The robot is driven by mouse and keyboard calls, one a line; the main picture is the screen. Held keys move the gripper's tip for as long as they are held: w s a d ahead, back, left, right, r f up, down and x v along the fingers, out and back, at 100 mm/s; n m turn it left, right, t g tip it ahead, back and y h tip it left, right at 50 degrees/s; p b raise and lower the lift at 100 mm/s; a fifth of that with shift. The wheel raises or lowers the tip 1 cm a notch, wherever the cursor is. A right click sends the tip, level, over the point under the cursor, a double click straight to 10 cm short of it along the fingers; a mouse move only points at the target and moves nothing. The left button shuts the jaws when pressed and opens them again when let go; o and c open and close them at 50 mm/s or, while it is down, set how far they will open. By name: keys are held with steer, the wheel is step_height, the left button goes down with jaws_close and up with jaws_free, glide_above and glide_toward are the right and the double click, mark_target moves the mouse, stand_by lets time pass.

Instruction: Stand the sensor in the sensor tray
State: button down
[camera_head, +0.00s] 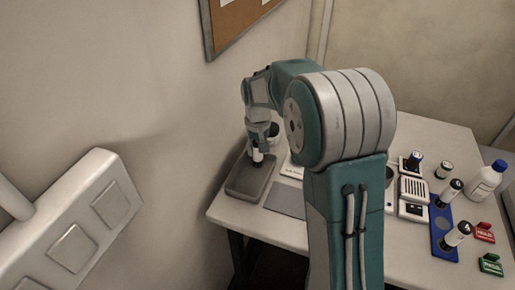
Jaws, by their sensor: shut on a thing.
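My gripper (259,147) is at the left part of the table, pointing down and shut on a small cylinder (257,156) with a pale band, which looks like the sensor. The cylinder is upright and small in view, with its upper part hidden by the fingers. It is over the far part of a shallow grey tray (245,192), apparently the sensor tray. I cannot tell whether the cylinder touches the tray floor. The near part of the tray is empty.
A flat grey mat (286,200) lies right of the tray. At the right are a blue rack (442,238) with dark-and-white cylinders, a white bottle (485,182), a red box (484,232) and a green box (490,265). My arm hides the table's middle. A wall borders the left.

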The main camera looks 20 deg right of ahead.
steer(key=shift+d, duration=0.1)
steer(key=shift+c, duration=1.5)
jaws_free()
steer(key=shift+f, duration=0.1)
step_height(320, 180, up, 12)
steer(key=shift+f, duration=0.15)
steer(key=shift+s+r, duration=0.2)
steer(key=shift+r, duration=0.25)
steer(key=s+t, duration=0.5)
steer(key=s, duration=2.2)
steer(key=shift+s+r+t, duration=0.15)
steer(key=shift+r+t, duration=0.15)
steer(key=shift+r, duration=0.15)
